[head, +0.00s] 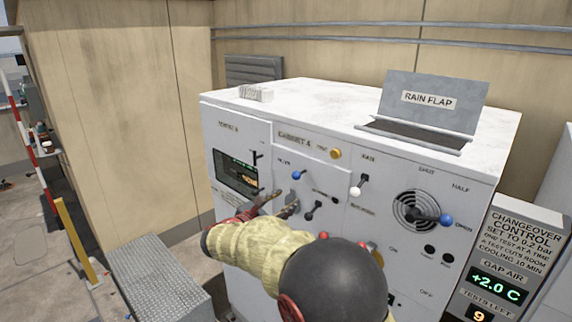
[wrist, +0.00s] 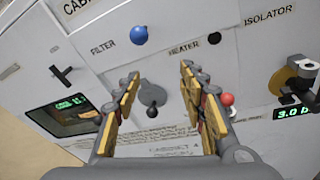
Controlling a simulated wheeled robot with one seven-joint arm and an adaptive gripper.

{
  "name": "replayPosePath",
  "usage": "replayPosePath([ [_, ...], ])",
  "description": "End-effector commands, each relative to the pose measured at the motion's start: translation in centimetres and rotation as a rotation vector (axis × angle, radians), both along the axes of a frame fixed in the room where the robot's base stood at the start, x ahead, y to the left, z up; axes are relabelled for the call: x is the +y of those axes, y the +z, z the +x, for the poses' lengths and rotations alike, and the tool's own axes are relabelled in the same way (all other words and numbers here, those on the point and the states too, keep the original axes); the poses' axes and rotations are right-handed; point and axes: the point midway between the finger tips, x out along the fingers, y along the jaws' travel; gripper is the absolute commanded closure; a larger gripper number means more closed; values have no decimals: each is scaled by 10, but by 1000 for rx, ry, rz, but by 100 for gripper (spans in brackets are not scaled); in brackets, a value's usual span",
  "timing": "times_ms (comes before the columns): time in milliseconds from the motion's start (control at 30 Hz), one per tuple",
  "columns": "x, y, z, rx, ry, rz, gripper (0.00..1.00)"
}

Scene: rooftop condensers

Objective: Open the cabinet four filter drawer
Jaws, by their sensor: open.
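The white cabinet (head: 262,240) carries a "CABINET 4" label on its front in the head view. A "FILTER" label shows in the wrist view beside a blue ball knob (wrist: 139,35), which also shows in the head view (head: 296,175). I cannot make out the filter drawer's edges or whether it is shut. My gripper (wrist: 160,79) is open and empty, its fingers pointing at the front panel. Between the fingers shows a grey round plate with a dark knob (wrist: 152,111). The blue knob is beyond the fingertips, toward the upper left; no contact is visible. My gripper (head: 278,203) partly covers the panel in the head view.
A rain flap (head: 432,101) stands raised on the cabinet top. A red knob (wrist: 227,99), a white-knobbed lever (head: 356,190) and a fan lever with a blue end (head: 446,219) project nearby. A grey metal box (head: 150,280) stands at the cabinet's left.

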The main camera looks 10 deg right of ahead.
Motion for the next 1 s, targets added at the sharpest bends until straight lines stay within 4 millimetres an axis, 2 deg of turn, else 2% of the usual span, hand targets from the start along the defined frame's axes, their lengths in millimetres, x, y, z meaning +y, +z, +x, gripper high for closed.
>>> replayPosePath([
  [33, 4, 23, 8, -18, 21, -66, 58],
  [133, 7, 42, 12, -1, 43, -183, 58],
  [333, -3, 43, 18, 32, 37, -216, 58],
  [700, -39, 43, 57, 31, 37, -212, 58],
  [1000, -49, 42, 68, 31, 37, -210, 58],
])
